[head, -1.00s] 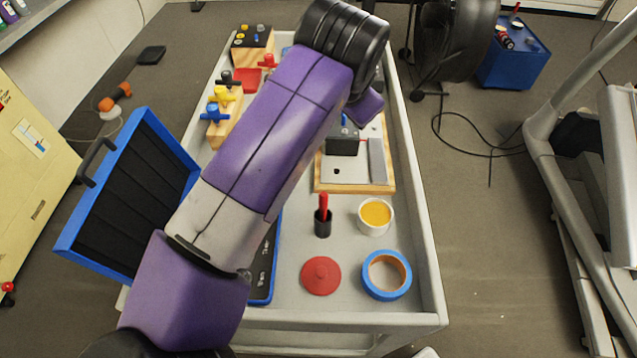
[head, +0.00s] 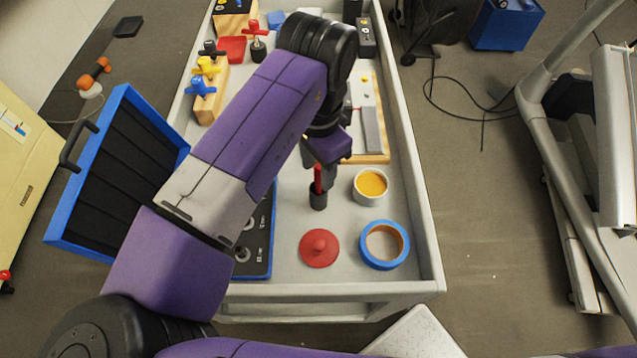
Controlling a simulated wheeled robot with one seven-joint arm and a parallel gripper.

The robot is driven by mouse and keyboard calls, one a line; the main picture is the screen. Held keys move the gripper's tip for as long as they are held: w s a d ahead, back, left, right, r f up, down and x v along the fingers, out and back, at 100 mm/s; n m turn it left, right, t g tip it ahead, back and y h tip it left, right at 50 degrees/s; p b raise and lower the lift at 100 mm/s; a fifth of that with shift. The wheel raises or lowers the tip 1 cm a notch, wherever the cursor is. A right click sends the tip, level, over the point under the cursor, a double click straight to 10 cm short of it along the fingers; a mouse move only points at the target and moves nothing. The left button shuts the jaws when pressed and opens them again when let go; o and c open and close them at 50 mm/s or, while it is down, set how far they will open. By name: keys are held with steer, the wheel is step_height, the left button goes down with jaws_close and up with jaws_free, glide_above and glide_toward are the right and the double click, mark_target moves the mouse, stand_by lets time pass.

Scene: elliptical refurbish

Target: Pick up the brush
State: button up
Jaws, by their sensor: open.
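The brush (head: 318,178) shows as a red upright handle above a black cylindrical part (head: 318,199) on the grey cart. I cannot tell whether the black part is a cup or belongs to the brush. My gripper (head: 325,174) is open and points down, right at the brush's handle in the picture, partly behind it. The fingers are small and dark, and I cannot tell whether they touch the handle or surround it.
A white tub of yellow stuff (head: 370,186) stands just right of the brush. A wooden-framed board (head: 378,157) lies behind.

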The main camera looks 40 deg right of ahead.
steer(key=shift+f, duration=1.5)
steer(key=shift+c, duration=0.2)
jaws_close()
steer(key=shift+r, duration=0.1)
step_height(320, 180, up, 10)
steer(key=shift+f, duration=0.1)
